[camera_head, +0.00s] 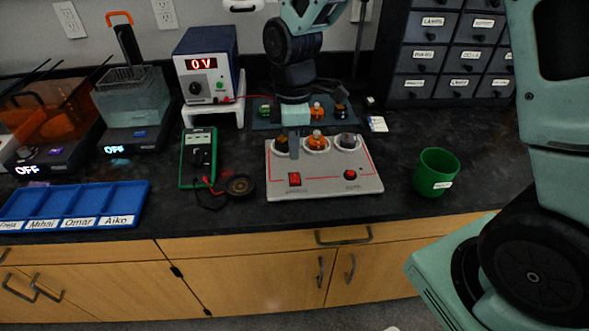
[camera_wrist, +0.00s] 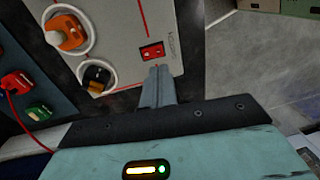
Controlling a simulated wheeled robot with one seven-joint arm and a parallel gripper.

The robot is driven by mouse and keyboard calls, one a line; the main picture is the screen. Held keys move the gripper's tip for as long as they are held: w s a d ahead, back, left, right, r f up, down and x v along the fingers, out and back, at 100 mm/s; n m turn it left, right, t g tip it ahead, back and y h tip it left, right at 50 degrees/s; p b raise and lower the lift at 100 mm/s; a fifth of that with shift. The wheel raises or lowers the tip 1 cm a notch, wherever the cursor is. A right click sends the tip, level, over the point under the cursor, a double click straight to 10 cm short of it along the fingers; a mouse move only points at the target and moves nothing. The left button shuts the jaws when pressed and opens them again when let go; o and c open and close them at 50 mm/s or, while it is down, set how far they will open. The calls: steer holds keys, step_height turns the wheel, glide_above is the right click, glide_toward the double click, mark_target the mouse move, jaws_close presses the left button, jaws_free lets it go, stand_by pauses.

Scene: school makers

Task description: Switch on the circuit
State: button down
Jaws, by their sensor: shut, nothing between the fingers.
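The circuit panel (camera_head: 325,182) is a light grey board on the bench with a red outline, three round sockets along its back, a red rocker switch (camera_head: 294,179) at front left and a round red button (camera_head: 350,174) at front right. An orange part (camera_head: 317,141) sits in the middle socket and dark parts sit in the outer two. My gripper (camera_head: 294,152) is shut and empty above the panel's left side. In the wrist view, its fingertips (camera_wrist: 158,72) point at the near edge of the rocker switch (camera_wrist: 152,51); I cannot tell whether they touch it.
A power supply (camera_head: 208,87) showing 0 V stands behind left. A green multimeter (camera_head: 198,158) and a black buzzer-like disc (camera_head: 239,186) lie left of the panel. A green cup (camera_head: 436,172) stands right. A blue labelled tray (camera_head: 75,206) is far left.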

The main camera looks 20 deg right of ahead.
mark_target(295, 181)
steer(key=shift+s+a+f, duration=0.1)
steer(key=shift+s+f, duration=0.1)
steer(key=shift+f, duration=1.4)
steer(key=shift+s+f, duration=0.2)
steer(key=shift+f, duration=1.35)
steer(key=shift+s+f, duration=0.1)
steer(key=shift+f, duration=0.1)
steer(key=shift+w+d+r+p, duration=0.2)
steer(key=shift+w+p, duration=0.2)
steer(key=shift+w, duration=0.2)
steer(key=shift+w+d+f, duration=0.1)
steer(key=shift+w, duration=0.15)
